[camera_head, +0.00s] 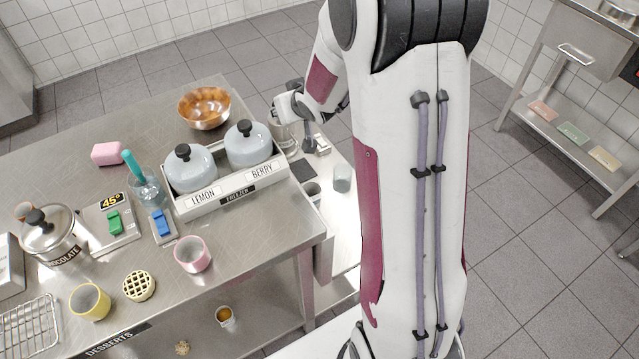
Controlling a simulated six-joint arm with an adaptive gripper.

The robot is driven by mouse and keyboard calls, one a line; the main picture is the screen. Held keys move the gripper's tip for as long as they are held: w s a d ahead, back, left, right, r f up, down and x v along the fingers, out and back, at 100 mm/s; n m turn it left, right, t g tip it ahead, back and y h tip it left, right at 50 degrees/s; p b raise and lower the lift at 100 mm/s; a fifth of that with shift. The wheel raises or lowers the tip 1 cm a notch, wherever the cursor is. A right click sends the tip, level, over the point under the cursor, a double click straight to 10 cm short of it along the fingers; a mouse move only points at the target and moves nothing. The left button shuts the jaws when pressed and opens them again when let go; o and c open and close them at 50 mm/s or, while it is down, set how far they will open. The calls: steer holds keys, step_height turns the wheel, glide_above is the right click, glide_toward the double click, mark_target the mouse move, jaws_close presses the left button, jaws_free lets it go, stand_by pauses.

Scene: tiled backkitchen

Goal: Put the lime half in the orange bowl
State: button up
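The orange bowl (204,107), amber-brown and glossy, stands upright near the far right corner of the steel table; its visible inside looks empty. My gripper (311,147) is at the right of the bowl, beyond the table's right edge and over a lower side surface. It is small and dark here and partly hidden by my own arm, so its opening and anything between its fingers cannot be made out. I cannot pick out a lime half anywhere; it may be hidden by my arm or gripper.
A white freezer box (231,191) with two lidded grey pots stands left of my gripper. A clear container (285,137) is close beside the gripper. Table around the bowl is clear.

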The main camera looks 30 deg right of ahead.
steer(key=s+d+f+n+y, duration=0.1)
steer(key=s+d+f, duration=0.2)
steer(key=f, duration=0.4)
steer(key=s+d+f+n, duration=0.1)
steer(key=s+d+f, duration=0.2)
steer(key=f, duration=0.4)
steer(key=s+d+f+n+y, duration=0.1)
steer(key=s+d+f, duration=0.2)
steer(key=s+f, duration=0.2)
steer(key=shift+s+f+y, duration=0.15)
steer(key=shift+f+y, duration=0.15)
steer(key=shift+f, duration=0.9)
steer(key=shift+d, duration=0.1)
steer(key=shift+f, duration=2.9)
steer(key=shift+f, duration=0.1)
steer(key=shift+f, duration=2)
